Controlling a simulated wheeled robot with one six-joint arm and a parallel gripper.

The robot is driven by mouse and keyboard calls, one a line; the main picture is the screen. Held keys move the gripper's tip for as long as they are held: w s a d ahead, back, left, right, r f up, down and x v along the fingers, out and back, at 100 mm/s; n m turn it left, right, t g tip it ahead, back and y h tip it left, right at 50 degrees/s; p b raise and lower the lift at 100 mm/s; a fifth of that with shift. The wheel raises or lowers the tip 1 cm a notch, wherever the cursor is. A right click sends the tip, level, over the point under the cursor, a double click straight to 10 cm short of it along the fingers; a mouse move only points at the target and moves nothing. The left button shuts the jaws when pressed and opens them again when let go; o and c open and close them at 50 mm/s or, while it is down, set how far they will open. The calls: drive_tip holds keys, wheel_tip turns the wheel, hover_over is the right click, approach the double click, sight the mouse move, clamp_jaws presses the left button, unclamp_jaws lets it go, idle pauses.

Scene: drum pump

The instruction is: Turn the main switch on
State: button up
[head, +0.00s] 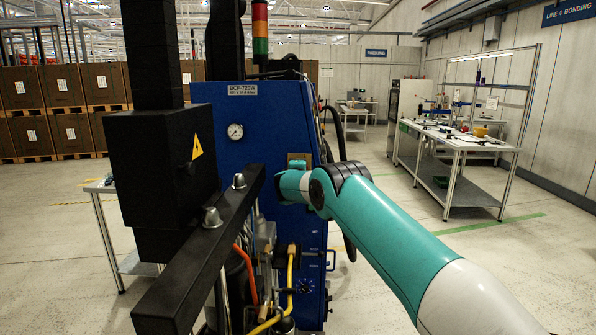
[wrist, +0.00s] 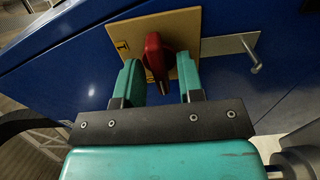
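The main switch is a red rotary handle (wrist: 156,58) on a tan square plate (wrist: 190,30) fixed to the blue cabinet. It shows in the wrist view at upper middle. My gripper (wrist: 162,78) is open, with one teal finger on each side of the red handle and visible gaps between. I cannot tell how deep the fingers reach around it. In the head view my gripper (head: 283,186) is at the blue cabinet (head: 225,125), just below the tan plate (head: 300,158); the red handle is hidden there.
A metal bracket with a peg (wrist: 252,58) sticks out right of the plate. In the head view, a black beam (head: 200,250) and black box (head: 160,165) stand left of my arm, with hoses (head: 290,285) below. The floor to the right is open up to a workbench (head: 460,140).

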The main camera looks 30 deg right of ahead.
clamp_jaws()
